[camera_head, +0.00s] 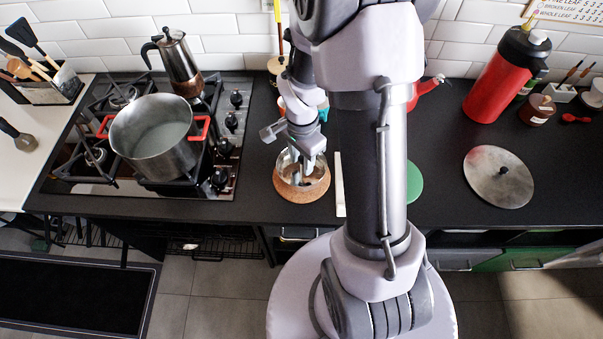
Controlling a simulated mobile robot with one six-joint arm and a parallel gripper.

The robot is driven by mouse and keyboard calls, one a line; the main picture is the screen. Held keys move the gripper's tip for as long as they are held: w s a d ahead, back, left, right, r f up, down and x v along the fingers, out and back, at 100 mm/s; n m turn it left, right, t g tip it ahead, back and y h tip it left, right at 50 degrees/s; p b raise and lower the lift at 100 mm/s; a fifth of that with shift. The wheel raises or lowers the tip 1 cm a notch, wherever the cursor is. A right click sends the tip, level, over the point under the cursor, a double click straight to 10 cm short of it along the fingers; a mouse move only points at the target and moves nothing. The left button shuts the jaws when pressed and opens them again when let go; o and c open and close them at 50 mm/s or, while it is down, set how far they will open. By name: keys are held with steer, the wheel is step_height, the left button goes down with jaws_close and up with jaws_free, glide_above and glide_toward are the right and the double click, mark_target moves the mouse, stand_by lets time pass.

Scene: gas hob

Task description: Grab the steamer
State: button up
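My gripper (298,172) points down over a shiny round bowl-like vessel, likely the steamer (322,182), which sits on a round cork mat (300,197). The fingertips reach down to or inside its rim. They are small and overlap the vessel, so I cannot tell whether they are open or shut, or touching it. A large metal pot (155,145) with red handles stands on the gas hob (225,178) to the left, its inside pale grey. My arm hides part of the counter to the right of the vessel.
A moka pot (180,62) stands at the back of the hob. A round metal lid (498,177) lies on the right of the counter, with a red flask (505,75) behind it. A green round thing (413,183) and a white strip (339,185) flank my arm.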

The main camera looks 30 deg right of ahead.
steer(key=shift+r, duration=0.15)
jaws_close()
stand_by(1.2)
